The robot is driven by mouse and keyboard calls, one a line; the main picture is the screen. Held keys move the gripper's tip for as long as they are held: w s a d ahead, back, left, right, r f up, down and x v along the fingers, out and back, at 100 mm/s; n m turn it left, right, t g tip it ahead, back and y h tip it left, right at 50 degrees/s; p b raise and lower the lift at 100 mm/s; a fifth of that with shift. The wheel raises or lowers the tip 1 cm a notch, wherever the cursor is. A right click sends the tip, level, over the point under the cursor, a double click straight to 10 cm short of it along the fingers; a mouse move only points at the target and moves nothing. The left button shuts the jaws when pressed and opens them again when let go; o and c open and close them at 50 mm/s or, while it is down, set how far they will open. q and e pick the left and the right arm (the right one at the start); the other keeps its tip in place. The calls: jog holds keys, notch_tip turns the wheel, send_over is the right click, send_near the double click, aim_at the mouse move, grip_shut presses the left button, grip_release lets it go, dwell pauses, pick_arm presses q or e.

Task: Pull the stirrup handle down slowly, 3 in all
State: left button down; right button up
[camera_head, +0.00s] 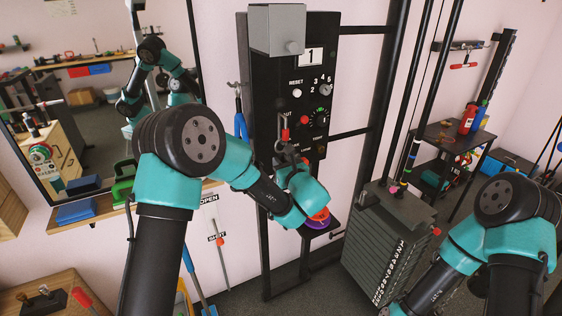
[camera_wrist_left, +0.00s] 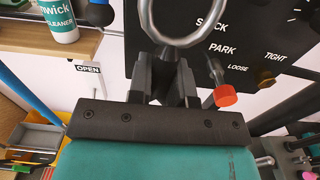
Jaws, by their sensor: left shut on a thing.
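My left gripper (camera_head: 289,163) reaches to the front of the black panel (camera_head: 318,75), below its dials. In the left wrist view its fingers (camera_wrist_left: 166,64) are close together at the lower part of a shiny metal ring (camera_wrist_left: 184,43), shut on it. The ring appears to be the stirrup handle. In the head view the wrist and fingers hide most of it. The counter window (camera_head: 310,56) on the panel reads 1. A red-ended lever (camera_wrist_left: 225,96) sits just right of the fingers. My right arm is at the lower right; its gripper is out of frame.
A numbered weight stack (camera_head: 385,245) with cables stands right of the panel. A shelf unit (camera_head: 455,140) with bottles is further right. A mirror (camera_head: 95,70) and a wall shelf (camera_head: 95,212) with blue and green items are left. A cleaner bottle (camera_wrist_left: 58,20) stands left.

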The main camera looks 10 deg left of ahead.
pick_arm(q)
jog(key=shift+f, duration=0.95)
jog(key=shift+f, duration=0.4)
jog(key=shift+r, duration=1.2)
jog(key=shift+r, duration=1.3)
jog(key=shift+r, duration=1.05)
